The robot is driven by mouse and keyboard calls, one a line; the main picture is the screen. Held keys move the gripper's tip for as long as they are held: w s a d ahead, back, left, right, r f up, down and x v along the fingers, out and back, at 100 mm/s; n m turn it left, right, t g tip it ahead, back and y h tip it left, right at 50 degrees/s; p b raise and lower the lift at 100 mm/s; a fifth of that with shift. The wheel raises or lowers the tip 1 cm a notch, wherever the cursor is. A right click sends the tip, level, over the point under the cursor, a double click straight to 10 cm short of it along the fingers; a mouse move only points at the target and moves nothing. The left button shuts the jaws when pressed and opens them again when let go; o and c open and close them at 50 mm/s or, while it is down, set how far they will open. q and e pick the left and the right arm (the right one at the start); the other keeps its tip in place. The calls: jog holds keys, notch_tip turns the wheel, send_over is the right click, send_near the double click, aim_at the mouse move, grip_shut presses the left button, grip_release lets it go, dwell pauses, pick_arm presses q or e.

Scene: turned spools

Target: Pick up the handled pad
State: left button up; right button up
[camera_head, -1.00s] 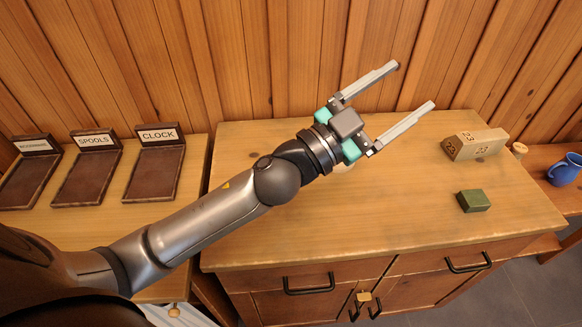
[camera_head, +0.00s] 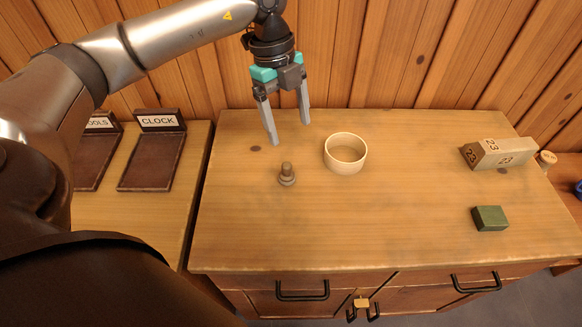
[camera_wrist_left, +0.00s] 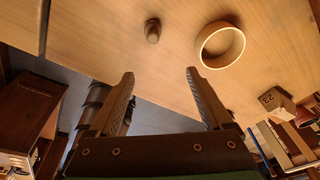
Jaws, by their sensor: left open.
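The handled pad (camera_head: 287,176) looks like a small brown round piece with an upright knob. It stands on the wooden cabinet top (camera_head: 400,230), left of a cream bowl. It also shows near the top of the left wrist view (camera_wrist_left: 152,31). My left gripper (camera_head: 290,133) is open and empty. Its fingers point down, above the cabinet top and a little behind the pad in the head view. In the left wrist view the pad lies beyond the two open fingertips (camera_wrist_left: 160,73), apart from them. My right gripper is not in view.
The cream bowl (camera_head: 345,154) stands close to the right of the pad. A block marked 23 (camera_head: 498,154) and a green block (camera_head: 489,218) lie farther right. A CLOCK tray (camera_head: 152,165) sits on the left table. The cabinet top's front middle is clear.

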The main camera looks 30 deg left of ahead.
aim_at(286, 164)
pick_arm(q)
jog(key=shift+y, duration=0.3)
jog(key=f, duration=0.3)
jog(key=f+b, duration=0.1)
jog(key=f, duration=0.4)
jog(key=shift+s+a+f+b, duration=0.2)
jog(key=shift+a+f+b, duration=0.1)
jog(key=shift+a, duration=0.05)
jog(key=shift+d+f+b, duration=0.15)
jog(key=shift+f+b, duration=0.2)
jog(key=shift+f, duration=1.25)
jog(key=shift+d+f+b, duration=0.1)
jog(key=shift+f+b, duration=0.25)
jog(key=shift+f, duration=1.2)
grip_shut()
